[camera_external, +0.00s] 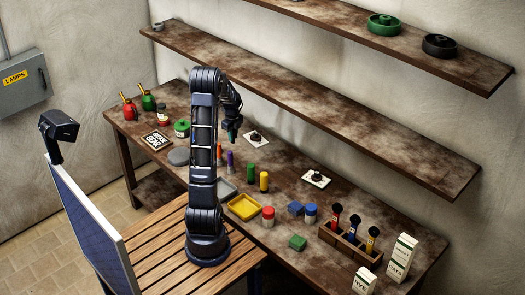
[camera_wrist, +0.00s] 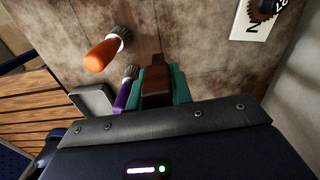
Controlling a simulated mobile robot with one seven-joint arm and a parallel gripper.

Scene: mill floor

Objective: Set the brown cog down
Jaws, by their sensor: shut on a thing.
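My gripper (camera_external: 232,132) hangs above the back part of the workbench, left of a white card. In the wrist view its teal fingers (camera_wrist: 157,91) are shut on a brown piece (camera_wrist: 155,76), which I take for the brown cog. Only part of it shows, and its teeth cannot be made out. In the external view it cannot be told apart from the gripper. A white card (camera_external: 248,141) lies on the bench with a dark round piece (camera_external: 257,136) on it. That piece looks brown and toothed in the wrist view (camera_wrist: 260,14).
An orange-tipped cylinder (camera_wrist: 102,55) and a purple one (camera_wrist: 122,98) stand near my gripper, beside a grey tray (camera_wrist: 92,98). Green (camera_external: 251,172) and yellow (camera_external: 264,181) cylinders stand in front. Another card (camera_external: 308,179) lies to the right. A shelf (camera_external: 310,110) runs above the bench.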

